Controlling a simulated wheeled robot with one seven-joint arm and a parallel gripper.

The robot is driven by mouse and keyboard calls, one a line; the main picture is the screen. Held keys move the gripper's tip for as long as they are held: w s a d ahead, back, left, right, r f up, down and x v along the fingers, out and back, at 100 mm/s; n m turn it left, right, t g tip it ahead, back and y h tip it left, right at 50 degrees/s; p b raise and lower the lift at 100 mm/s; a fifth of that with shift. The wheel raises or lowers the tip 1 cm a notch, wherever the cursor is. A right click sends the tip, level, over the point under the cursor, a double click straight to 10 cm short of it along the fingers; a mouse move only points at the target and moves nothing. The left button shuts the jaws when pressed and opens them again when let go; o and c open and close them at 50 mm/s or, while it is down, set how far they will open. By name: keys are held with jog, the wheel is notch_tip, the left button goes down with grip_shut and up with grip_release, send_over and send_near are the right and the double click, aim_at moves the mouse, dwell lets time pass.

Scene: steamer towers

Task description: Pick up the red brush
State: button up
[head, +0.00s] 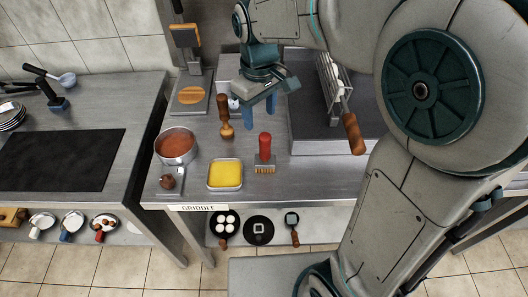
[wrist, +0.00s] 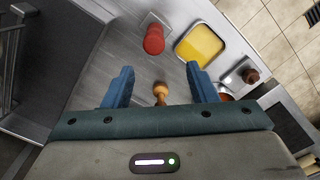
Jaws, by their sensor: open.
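The red brush (head: 265,150) stands upright on the steel counter, its red handle up and its tan bristles at the bottom. It is just right of the tray of yellow liquid (head: 225,174). In the wrist view the red brush (wrist: 154,40) shows from above, beyond my fingertips and a little left of centre. My gripper (head: 261,115) is open and empty, above the counter and behind the brush. In the wrist view its two blue fingers (wrist: 160,80) are spread apart. A wooden-handled tool (wrist: 160,92) shows between them, lower down and not held.
The wooden-handled tool (head: 226,122) stands left of my gripper. A griddle (head: 310,143) with a wood-handled basket (head: 338,95) is right. Bare counter lies right of the brush.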

aim_at(260, 136)
notch_tip(260, 136, down, 8)
jog(key=f, duration=0.2)
jog(key=d+f, duration=0.1)
jog(key=f, duration=0.1)
jog(key=shift+s+f+p, duration=0.1)
jog(key=shift+f+p, duration=0.2)
jog(key=shift+p, duration=0.1)
jog(key=shift+f, duration=0.45)
grip_shut()
jog(key=shift+r, duration=0.1)
